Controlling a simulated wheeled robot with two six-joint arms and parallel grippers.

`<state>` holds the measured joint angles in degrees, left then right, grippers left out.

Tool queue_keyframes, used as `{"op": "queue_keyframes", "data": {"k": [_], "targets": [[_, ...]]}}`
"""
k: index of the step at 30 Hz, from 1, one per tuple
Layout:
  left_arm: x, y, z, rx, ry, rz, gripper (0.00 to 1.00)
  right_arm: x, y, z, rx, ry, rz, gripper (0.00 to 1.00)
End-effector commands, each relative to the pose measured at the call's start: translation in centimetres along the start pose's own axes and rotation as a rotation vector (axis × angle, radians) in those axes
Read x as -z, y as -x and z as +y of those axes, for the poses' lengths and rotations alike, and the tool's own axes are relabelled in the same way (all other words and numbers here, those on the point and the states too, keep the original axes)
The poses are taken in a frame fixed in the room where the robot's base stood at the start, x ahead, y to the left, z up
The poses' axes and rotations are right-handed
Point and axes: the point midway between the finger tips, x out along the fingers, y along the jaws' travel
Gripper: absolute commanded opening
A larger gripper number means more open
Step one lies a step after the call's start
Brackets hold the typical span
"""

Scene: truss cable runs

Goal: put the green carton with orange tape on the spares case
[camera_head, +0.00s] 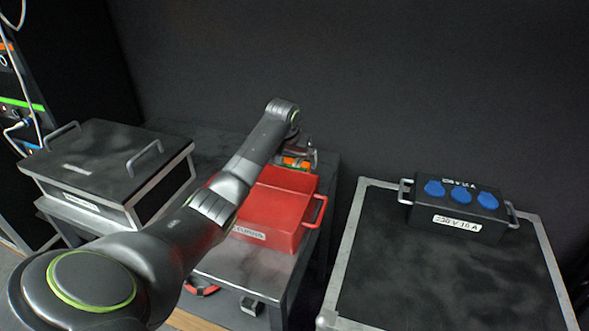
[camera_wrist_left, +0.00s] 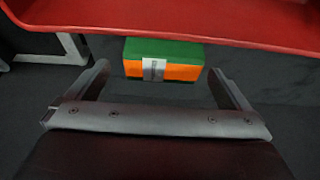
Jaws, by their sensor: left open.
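The green carton with orange tape (camera_head: 297,162) is at the back of the table, just behind the red bin. In the left wrist view the carton (camera_wrist_left: 185,50) shows a green top, an orange side and a pale label. My left gripper (camera_head: 301,153) is at the carton, open. In the wrist view its fingers stand to either side of the carton with gaps; I cannot tell if they reach around it. A black lidded case (camera_head: 105,160) with two handles, at left, may be the spares case; its label is unreadable. My right gripper is out of view.
The red bin (camera_head: 277,205) stands beside the carton on the dark table (camera_head: 240,262), under my left arm. At right, a metal-edged black case (camera_head: 430,275) carries a box with blue sockets (camera_head: 460,208). The black case's lid at left is clear.

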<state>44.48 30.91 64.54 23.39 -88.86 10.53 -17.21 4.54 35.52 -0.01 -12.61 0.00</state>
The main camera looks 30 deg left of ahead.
Motion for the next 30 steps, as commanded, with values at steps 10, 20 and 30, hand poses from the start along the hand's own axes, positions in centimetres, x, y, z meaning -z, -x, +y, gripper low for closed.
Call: {"op": "queue_keyframes", "data": {"k": [10, 20, 30], "targets": [[0.2, -3.8, -0.3, -0.002, 0.002, -0.003, 1.00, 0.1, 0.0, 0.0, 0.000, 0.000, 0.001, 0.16], [0.2, -4.9, -0.4, 0.000, -0.001, 0.000, 1.00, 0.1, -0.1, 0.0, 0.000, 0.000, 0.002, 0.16], [0.2, -4.9, -0.4, 0.000, 0.000, -0.001, 0.69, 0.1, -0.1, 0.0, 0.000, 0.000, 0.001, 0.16]]}}
